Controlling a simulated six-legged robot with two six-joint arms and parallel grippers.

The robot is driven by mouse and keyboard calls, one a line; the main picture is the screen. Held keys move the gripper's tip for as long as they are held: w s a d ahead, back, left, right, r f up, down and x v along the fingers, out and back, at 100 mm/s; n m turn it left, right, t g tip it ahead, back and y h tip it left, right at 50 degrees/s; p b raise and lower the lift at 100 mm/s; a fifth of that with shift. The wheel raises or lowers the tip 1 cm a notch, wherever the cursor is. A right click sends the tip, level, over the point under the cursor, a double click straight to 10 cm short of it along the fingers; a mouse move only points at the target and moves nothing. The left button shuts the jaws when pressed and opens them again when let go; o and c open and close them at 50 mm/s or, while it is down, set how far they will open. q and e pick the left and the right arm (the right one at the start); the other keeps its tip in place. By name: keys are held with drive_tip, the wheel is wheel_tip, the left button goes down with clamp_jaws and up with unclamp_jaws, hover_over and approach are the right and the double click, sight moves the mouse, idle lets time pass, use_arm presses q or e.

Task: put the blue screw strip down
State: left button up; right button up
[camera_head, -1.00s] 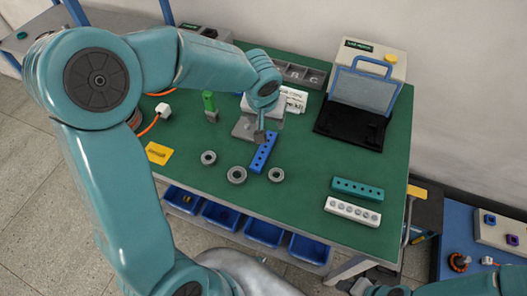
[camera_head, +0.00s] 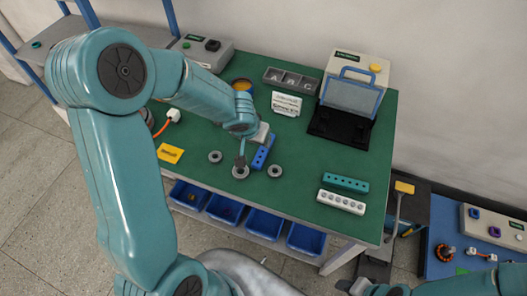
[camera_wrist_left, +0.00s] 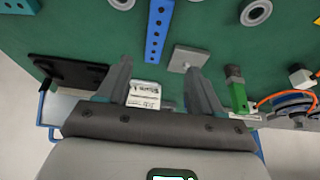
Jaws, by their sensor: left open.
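The blue screw strip (camera_head: 259,158) lies flat on the green bench top, just right of my left gripper in the head view. In the left wrist view the strip (camera_wrist_left: 158,32) runs up the picture, its near end in line with the gap between the fingers. My left gripper (camera_head: 241,161) is open and apart from the strip; its two spread fingers (camera_wrist_left: 158,68) show empty in the wrist view. A grey block (camera_wrist_left: 186,57) stands beside the strip's near end. My right gripper (camera_head: 375,288) is only partly visible at the bottom edge.
Grey rings (camera_head: 275,171) lie around the strip's front end. A teal strip (camera_head: 345,183) and a white strip (camera_head: 341,202) lie at the bench's right front. A black stand (camera_head: 343,128) is at the back right.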

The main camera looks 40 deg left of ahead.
use_arm(q)
drive_tip(key=b, duration=0.1)
hover_over(264, 149)
drive_tip(key=s, duration=0.3)
drive_tip(key=f, duration=0.5)
drive_tip(key=shift+w+f, duration=0.2)
drive_tip(key=shift+f, duration=0.3)
drive_tip(key=x, duration=0.5)
drive_tip(key=shift+w+d, duration=0.15)
drive_tip(key=shift+d, duration=0.15)
drive_tip(key=shift+a, duration=0.1)
drive_tip(key=shift+f, duration=0.1)
drive_tip(key=c, duration=1.2)
clamp_jaws()
